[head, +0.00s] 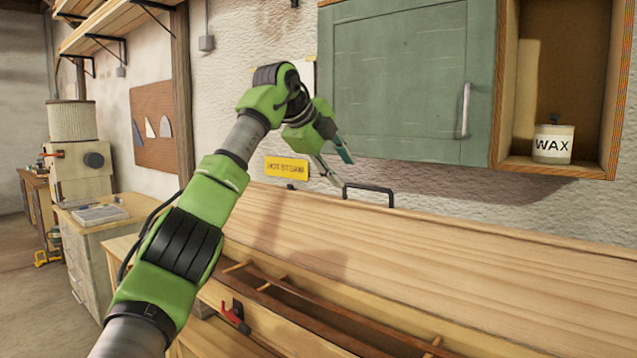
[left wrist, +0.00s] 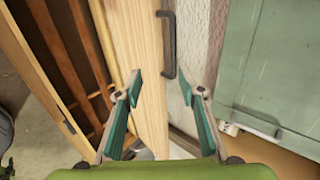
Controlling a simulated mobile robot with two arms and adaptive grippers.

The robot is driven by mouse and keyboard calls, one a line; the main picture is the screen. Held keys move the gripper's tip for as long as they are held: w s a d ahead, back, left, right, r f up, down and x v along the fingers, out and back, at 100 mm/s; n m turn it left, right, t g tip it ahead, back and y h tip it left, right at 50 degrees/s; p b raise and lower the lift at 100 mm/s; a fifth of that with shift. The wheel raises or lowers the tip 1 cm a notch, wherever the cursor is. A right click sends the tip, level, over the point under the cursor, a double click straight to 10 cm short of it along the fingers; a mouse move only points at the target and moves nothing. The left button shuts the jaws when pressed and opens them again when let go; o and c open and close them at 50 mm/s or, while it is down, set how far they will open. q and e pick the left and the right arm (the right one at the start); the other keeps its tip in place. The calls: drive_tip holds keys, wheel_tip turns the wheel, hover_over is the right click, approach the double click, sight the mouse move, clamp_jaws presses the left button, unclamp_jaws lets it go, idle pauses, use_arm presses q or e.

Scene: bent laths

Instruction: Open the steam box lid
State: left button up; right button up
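The steam box is a long pale wooden box. Its lid (head: 430,255) stands raised at the back, near the wall, and the slatted interior (head: 300,300) shows below it. The dark lid handle (head: 368,187) is at the lid's upper edge. My left gripper (head: 338,170) is open and empty, just above and left of the handle. In the left wrist view the lid (left wrist: 138,50) runs between the open fingers of the left gripper (left wrist: 161,90), and the handle (left wrist: 170,45) lies just beyond the fingertips. I see no contact. My right gripper is out of view.
A green wall cabinet (head: 400,80) hangs close above the left gripper. An open shelf beside it holds a wax jar (head: 553,144). A yellow sign (head: 287,168) is on the wall. A red clamp (head: 236,317) sits at the box front.

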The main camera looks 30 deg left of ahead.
use_arm(q)
drive_tip(key=s+r+b, duration=0.1)
drive_tip(key=s+b, duration=0.4)
drive_tip(key=s, duration=0.4)
drive_tip(key=shift+s+a+r, duration=0.15)
drive_tip(key=shift+a+r, duration=0.05)
drive_tip(key=shift+a, duration=0.2)
